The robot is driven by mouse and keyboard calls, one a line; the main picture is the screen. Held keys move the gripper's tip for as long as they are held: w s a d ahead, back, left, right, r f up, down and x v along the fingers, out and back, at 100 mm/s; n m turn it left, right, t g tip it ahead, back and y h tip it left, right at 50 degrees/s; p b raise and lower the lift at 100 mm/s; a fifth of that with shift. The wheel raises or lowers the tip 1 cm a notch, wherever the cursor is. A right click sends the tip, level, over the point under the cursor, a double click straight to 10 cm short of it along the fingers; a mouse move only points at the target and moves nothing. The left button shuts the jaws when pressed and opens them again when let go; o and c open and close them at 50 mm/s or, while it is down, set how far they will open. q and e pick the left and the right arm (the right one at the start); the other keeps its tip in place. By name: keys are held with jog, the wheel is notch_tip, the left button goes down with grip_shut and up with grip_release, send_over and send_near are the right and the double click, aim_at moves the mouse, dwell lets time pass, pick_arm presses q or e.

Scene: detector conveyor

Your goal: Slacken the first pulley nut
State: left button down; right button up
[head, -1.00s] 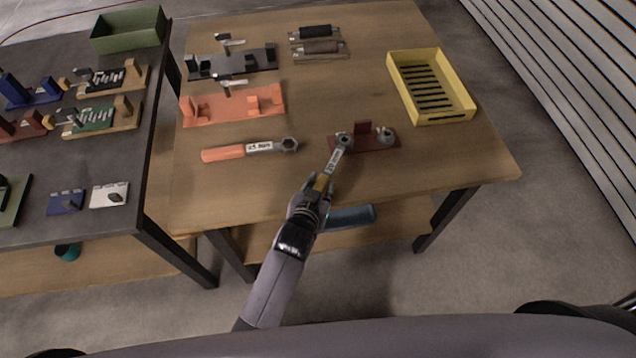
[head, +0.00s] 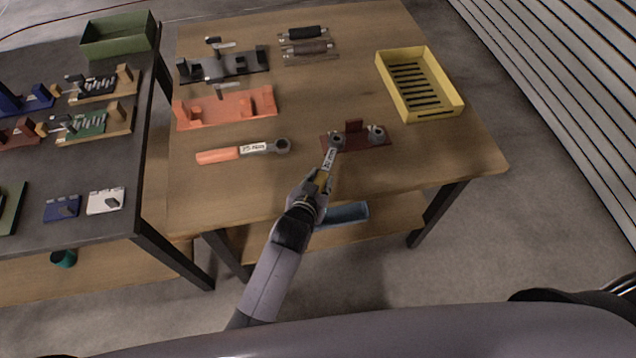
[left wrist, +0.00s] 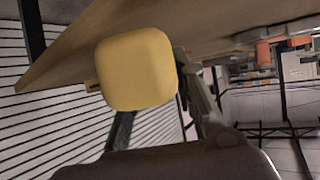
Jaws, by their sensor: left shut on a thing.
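My left gripper (head: 315,187) is shut on the yellow-handled wrench (head: 329,160) at the front edge of the wooden table. The handle's end (left wrist: 137,70) fills the middle of the left wrist view. The wrench's ring head (head: 337,142) is at the left side of the dark red pulley base (head: 368,142), over the spot of the left nut, which it hides. I cannot tell whether the ring is seated around that nut. A second grey nut (head: 377,132) stands uncovered at the base's right end. My right gripper is not in view.
An orange-handled wrench (head: 245,151) lies left of the base. An orange fixture (head: 226,108) and a black fixture (head: 222,66) stand behind it. Two rollers (head: 305,40) lie at the back. A yellow crate (head: 438,112) stands at the right. Bare wood lies around the base.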

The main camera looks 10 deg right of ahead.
pick_arm(q)
jog(key=c, duration=1.8)
grip_release()
jog(key=shift+w+d+r, duration=0.15)
jog(key=shift+w+r, duration=0.1)
jog(key=shift+r, duration=0.2)
jog(key=shift+w+d+r, duration=0.15)
jog(key=shift+w+r, duration=0.05)
jog(key=shift+r, duration=0.2)
jog(key=o, duration=0.3)
jog(key=shift+w+d+f, duration=0.2)
jog(key=shift+w+f, duration=0.1)
jog(key=shift+f, duration=0.15)
jog(key=shift+o, duration=0.8)
jog(key=shift+f, duration=0.1)
jog(key=shift+o, duration=0.5)
jog(key=shift+s+a, duration=0.2)
jog(key=shift+s, duration=0.1)
jog(key=shift+s+f, duration=0.1)
jog(key=v, duration=1.2)
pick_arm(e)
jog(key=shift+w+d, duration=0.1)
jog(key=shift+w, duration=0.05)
